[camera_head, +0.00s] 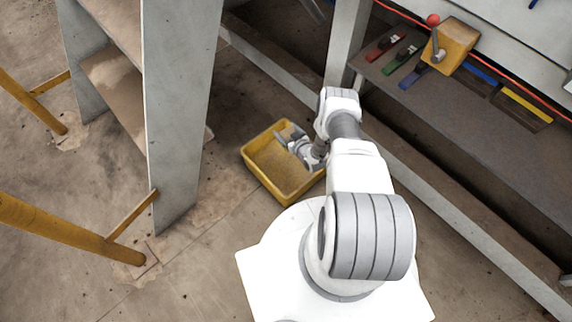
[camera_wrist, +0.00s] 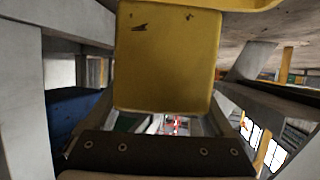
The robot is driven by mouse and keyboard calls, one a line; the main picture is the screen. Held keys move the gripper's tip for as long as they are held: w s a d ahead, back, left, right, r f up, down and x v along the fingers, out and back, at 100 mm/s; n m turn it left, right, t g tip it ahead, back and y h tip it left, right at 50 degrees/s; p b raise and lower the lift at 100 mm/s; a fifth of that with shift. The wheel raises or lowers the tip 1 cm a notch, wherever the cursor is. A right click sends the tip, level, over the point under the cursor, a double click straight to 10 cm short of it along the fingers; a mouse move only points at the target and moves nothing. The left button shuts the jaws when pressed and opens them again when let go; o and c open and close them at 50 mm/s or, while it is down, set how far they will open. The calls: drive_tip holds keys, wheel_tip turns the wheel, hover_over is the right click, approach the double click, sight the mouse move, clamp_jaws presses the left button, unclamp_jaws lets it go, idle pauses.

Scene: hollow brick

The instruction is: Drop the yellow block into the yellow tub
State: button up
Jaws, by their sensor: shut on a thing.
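The yellow tub (camera_head: 263,181) stands on the concrete floor near the middle of the head view, with its open top facing up. My gripper (camera_head: 292,138) points down over the right part of the tub opening. In the wrist view the yellow block (camera_wrist: 168,60), scuffed with a few dark marks, fills the upper middle. My gripper is shut on it. The block cannot be made out in the head view, where my wrist and gripper cover that spot. I cannot tell how high the block is above the tub floor.
A grey metal shelf post (camera_head: 180,110) rises left of the tub. A workbench (camera_head: 470,125) runs along the right, holding red, green and blue items and a yellow device (camera_head: 451,45) with a red-knobbed lever. A yellow rail (camera_head: 70,230) stands at the lower left.

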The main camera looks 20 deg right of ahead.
drive_tip(key=shift+f+b, duration=2.05)
drive_tip(key=shift+f, duration=0.75)
drive_tip(key=o, duration=1.3)
drive_tip(key=shift+s+r, duration=0.1)
